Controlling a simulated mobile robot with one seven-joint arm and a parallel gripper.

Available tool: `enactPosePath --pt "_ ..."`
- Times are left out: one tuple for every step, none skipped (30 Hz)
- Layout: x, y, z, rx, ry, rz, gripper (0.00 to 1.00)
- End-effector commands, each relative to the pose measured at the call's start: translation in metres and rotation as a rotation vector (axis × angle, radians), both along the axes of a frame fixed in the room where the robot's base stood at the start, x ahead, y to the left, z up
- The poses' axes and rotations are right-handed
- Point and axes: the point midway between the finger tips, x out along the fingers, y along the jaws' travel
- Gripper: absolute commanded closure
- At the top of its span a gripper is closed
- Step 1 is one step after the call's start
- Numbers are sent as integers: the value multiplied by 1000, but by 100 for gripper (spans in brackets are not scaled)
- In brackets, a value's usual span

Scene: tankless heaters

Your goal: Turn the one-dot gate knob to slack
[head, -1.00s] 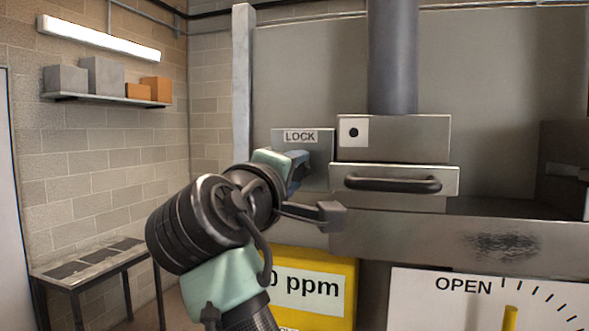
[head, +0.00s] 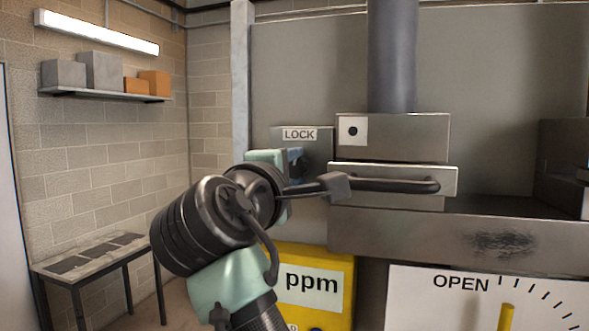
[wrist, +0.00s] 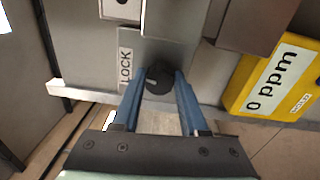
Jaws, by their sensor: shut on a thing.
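A dark round knob (wrist: 159,77) sits on a grey metal plate (wrist: 172,52) beside a LOCK label (wrist: 125,66) in the wrist view. My gripper (wrist: 158,80) is shut on this knob, one blue finger on each side. In the head view the plate with its LOCK label (head: 299,134) shows above my gripper (head: 297,160), and my arm mostly hides the knob. A one-dot tag (head: 352,131) is on the metal box to the right. No slack label is readable, and the knob's pointing direction cannot be told.
A dark bar handle (head: 400,185) on a drawer-like front is close to the right of my wrist. A yellow ppm meter (head: 315,260) is below. A white OPEN dial (head: 470,310) is lower right. A table (head: 95,262) stands left.

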Motion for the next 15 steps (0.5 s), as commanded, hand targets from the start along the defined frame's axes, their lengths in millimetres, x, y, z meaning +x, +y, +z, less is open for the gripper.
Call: enactPosePath --pt "0 1 -1 0 1 1 100" --pt "0 1 -1 0 1 1 100" --pt "0 1 -1 0 1 2 100" --pt "0 1 -1 1 1 2 100" --pt "0 1 -1 1 1 2 55" --pt "0 1 -1 1 1 2 48" --pt "0 1 -1 1 1 2 43" --pt "0 1 -1 1 1 1 37" --pt "0 1 -1 1 1 1 30" --pt "0 1 -1 1 1 1 27" --pt "0 0 0 1 1 1 27" --pt "0 0 0 2 0 1 27" --pt "0 0 0 2 0 1 27" --pt "0 0 0 2 0 1 27" --pt "0 0 0 2 -1 1 27"
